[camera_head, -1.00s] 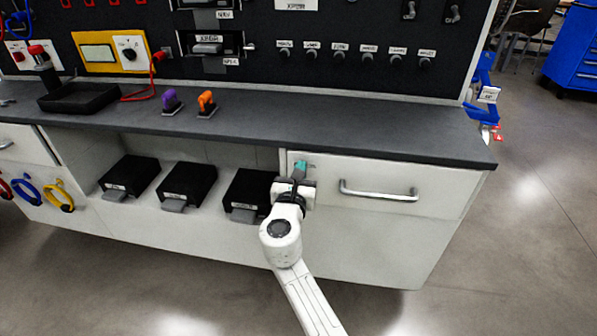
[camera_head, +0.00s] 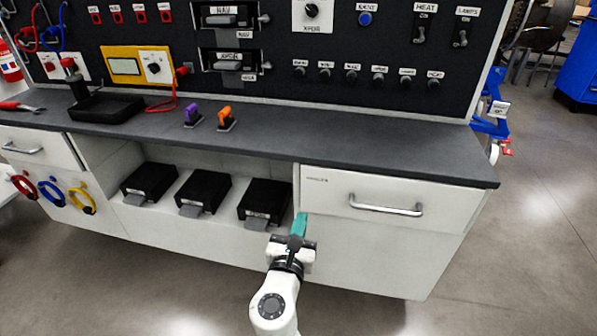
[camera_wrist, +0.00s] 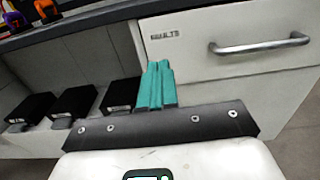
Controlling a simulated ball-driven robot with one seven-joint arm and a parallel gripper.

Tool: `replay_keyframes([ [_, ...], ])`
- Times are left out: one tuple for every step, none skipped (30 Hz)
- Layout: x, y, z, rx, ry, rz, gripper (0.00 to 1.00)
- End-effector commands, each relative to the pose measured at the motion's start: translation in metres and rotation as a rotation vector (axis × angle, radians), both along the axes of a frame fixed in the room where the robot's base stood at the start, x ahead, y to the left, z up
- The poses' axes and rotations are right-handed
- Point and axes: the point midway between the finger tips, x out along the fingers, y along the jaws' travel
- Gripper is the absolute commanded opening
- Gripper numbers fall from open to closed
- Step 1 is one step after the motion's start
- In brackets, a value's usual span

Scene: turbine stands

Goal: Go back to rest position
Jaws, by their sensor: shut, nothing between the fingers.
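My gripper (camera_head: 299,224) has teal fingers that are closed together with nothing between them. In the head view it is in front of the workbench, low by the left edge of the right drawer (camera_head: 335,190). The drawer is closed and has a metal handle. In the wrist view my gripper (camera_wrist: 157,86) points toward the bench front, with the drawer (camera_wrist: 190,60) behind and to the right. The gap between the fingertips and the bench cannot be told exactly.
Black boxes (camera_head: 265,198) stand on the open shelf left of the drawer. The dark worktop (camera_head: 350,145) carries a purple-handled item (camera_head: 193,113), an orange-handled item (camera_head: 226,115) and a black tray (camera_head: 105,107). A switch panel (camera_head: 400,50) rises behind. Floor at the right (camera_head: 530,220) is clear.

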Motion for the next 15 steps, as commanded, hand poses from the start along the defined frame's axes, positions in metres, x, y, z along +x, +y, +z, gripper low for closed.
replay_keyframes([
  [0.0, 0.0, 0.0, 0.0, 0.0, 0.0, 0.0],
  [-0.001, 0.0, 0.0, 0.001, 0.0, -0.001, 0.0],
  [-0.001, -0.002, -0.001, 0.009, 0.001, -0.005, 0.0],
  [-0.002, -0.005, -0.002, 0.022, 0.001, -0.012, 0.0],
  [-0.003, -0.011, -0.003, 0.043, 0.003, -0.024, 0.0],
  [-0.006, -0.021, -0.006, 0.083, 0.005, -0.047, 0.0],
  [-0.009, -0.031, -0.009, 0.128, 0.006, -0.069, 0.0],
  [-0.013, -0.043, -0.013, 0.18, 0.007, -0.099, 0.0],
  [-0.02, -0.062, -0.019, 0.265, 0.008, -0.146, 0.0],
  [-0.026, -0.078, -0.024, 0.337, 0.007, -0.187, 0.0],
  [-0.034, -0.095, -0.031, 0.416, 0.005, -0.233, 0.0],
  [-0.045, -0.119, -0.04, 0.528, 0.001, -0.301, 0.0],
  [-0.055, -0.136, -0.048, 0.615, -0.004, -0.355, 0.0],
  [-0.066, -0.152, -0.055, 0.701, -0.011, -0.41, 0.0],
  [-0.082, -0.173, -0.065, 0.815, -0.022, -0.485, 0.0],
])
